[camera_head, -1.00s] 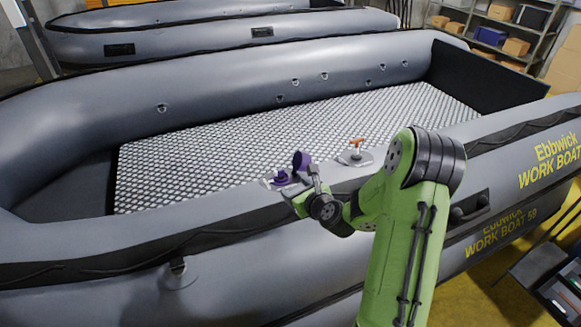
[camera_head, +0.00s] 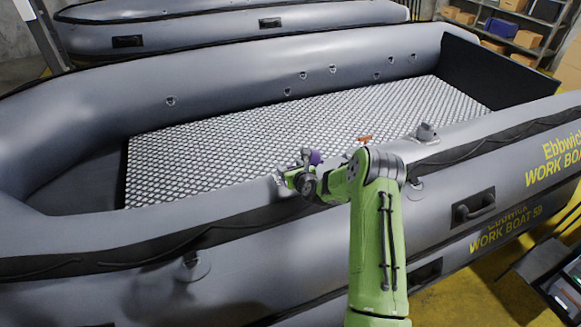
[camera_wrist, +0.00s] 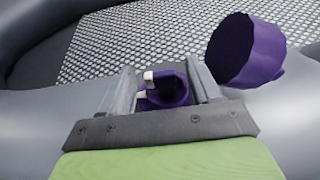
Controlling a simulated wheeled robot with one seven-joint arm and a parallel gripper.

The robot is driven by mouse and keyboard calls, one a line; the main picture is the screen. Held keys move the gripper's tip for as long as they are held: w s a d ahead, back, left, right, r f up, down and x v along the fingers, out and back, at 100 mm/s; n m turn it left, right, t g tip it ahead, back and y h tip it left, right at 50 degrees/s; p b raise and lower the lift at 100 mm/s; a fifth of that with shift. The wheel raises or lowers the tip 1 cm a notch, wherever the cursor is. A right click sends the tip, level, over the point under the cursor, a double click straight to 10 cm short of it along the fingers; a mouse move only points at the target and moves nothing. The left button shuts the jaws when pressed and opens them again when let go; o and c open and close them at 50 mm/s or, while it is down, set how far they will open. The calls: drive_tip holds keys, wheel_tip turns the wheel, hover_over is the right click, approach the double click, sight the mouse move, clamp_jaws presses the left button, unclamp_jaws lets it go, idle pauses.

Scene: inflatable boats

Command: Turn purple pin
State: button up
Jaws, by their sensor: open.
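The purple pin (camera_wrist: 168,88) shows in the wrist view as a dark purple ring-like piece with small white tabs, set on the grey boat tube. It sits between the two fingers of my gripper (camera_wrist: 164,84), which are apart on either side of it. I cannot tell whether either finger touches it. A round purple cap (camera_wrist: 246,50) stands tilted to the right of the fingers; it also shows in the head view (camera_head: 316,157). In the head view my gripper (camera_head: 282,177) is at the near tube's top, and the pin is hidden behind it.
An orange-handled fitting (camera_head: 365,139) stands on the near tube (camera_head: 240,213), partly behind my arm. A grey fitting (camera_head: 427,132) is further right. The textured boat floor (camera_head: 230,150) is clear. A second boat (camera_head: 200,38) and shelves (camera_head: 510,30) stand behind.

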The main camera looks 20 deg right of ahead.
drive_tip(key=shift+c, duration=0.2)
drive_tip(key=c, duration=1)
drive_tip(key=shift+f, duration=0.1)
drive_tip(key=shift+d+y+b, duration=0.1)
drive_tip(key=shift+y+b, duration=0.3)
drive_tip(key=shift+b, duration=0.2)
drive_tip(key=shift+d+f+n+y+b, duration=0.15)
drive_tip(key=shift+d+n+y+b, duration=0.05)
drive_tip(key=shift+n+y+b, duration=0.9)
drive_tip(key=shift+d+n+g+y+b, duration=0.15)
drive_tip(key=shift+n+g+y+b, duration=0.65)
drive_tip(key=shift+n+y+b, duration=0.85)
drive_tip(key=shift+r+y+p, duration=0.2)
drive_tip(key=shift+y+p, duration=0.2)
drive_tip(key=shift+y, duration=0.15)
